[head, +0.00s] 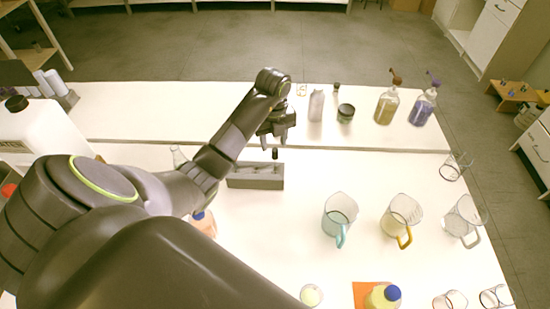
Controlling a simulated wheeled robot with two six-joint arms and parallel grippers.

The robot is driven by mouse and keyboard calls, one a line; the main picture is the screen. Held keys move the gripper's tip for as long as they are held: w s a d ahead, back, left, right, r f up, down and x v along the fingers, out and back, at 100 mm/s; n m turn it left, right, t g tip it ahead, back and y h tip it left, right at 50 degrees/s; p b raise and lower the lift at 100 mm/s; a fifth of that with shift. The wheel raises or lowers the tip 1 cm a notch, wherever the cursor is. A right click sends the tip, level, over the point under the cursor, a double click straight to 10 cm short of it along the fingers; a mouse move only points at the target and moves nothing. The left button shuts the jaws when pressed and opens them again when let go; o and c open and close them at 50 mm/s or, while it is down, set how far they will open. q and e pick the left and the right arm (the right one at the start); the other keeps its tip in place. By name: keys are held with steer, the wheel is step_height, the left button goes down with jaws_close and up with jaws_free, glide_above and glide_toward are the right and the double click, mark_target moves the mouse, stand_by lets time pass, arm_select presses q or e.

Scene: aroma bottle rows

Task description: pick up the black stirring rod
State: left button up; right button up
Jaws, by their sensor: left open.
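My left gripper (277,139) points down over the back edge of a grey block-like holder (255,183). Its jaws are open, with the fingers apart. A short dark upright piece (275,154), which looks like the top of the black stirring rod, shows just below the fingertips at the holder's right part. Its lower part is hidden, and I cannot tell whether the fingers touch it. My right gripper is not in view.
Pump bottles with amber (386,107) and purple (422,108) liquid stand at the back right. A teal-handled beaker (340,212) and a yellow-handled beaker (401,216) stand to the right. A blue-capped bottle (384,297) is at the front. Table between holder and beakers is clear.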

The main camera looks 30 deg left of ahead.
mark_target(275, 150)
arm_select(q)
steer(key=f, duration=0.2)
steer(key=f+p, duration=0.1)
steer(key=f, duration=0.2)
steer(key=shift+d, duration=0.2)
steer(key=shift+c, duration=0.4)
